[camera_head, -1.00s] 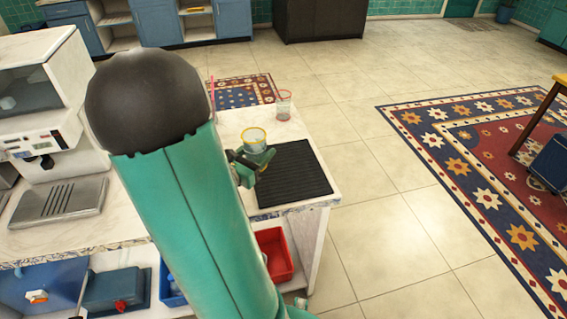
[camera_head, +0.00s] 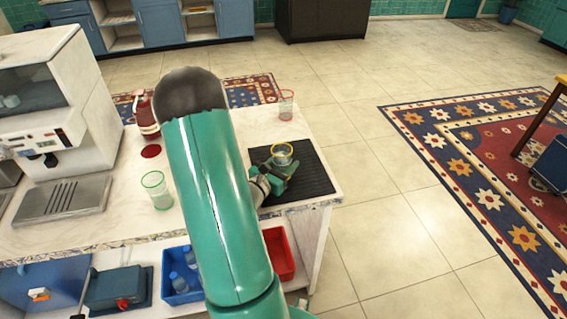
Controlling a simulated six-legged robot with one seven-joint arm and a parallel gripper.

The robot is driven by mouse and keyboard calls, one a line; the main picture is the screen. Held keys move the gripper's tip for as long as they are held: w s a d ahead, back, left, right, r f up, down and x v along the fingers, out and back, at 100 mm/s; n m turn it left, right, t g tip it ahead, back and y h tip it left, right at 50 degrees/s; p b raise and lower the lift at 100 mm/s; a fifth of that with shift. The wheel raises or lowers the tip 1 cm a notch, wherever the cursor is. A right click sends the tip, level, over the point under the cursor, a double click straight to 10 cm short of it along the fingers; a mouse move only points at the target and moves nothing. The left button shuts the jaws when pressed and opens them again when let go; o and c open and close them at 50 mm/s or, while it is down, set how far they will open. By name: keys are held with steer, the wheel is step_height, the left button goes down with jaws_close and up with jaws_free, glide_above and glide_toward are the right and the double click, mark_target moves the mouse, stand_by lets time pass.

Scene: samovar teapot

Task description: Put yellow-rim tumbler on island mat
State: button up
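The yellow-rim tumbler (camera_head: 282,154) is a clear glass with a yellow rim, upright over the back part of the black ribbed island mat (camera_head: 312,186). My gripper (camera_head: 276,172) is at the tumbler's near side, with its green fingers around the lower part of the glass. The fingers look closed on it, though the far finger is partly hidden. I cannot tell whether the tumbler's base touches the mat. The mat lies at the right end of the white counter.
A red-rim tumbler (camera_head: 286,104) stands behind the mat near the counter's edge. A green-rim tumbler (camera_head: 156,190) stands left of my arm. A red bottle (camera_head: 146,114) and a coffee machine (camera_head: 56,120) are further left. The mat's front and right parts are clear.

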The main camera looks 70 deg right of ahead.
steer(key=o, duration=1)
steer(key=shift+f, duration=0.1)
steer(key=shift+c, duration=0.2)
steer(key=shift+r, duration=0.2)
steer(key=v, duration=1.2)
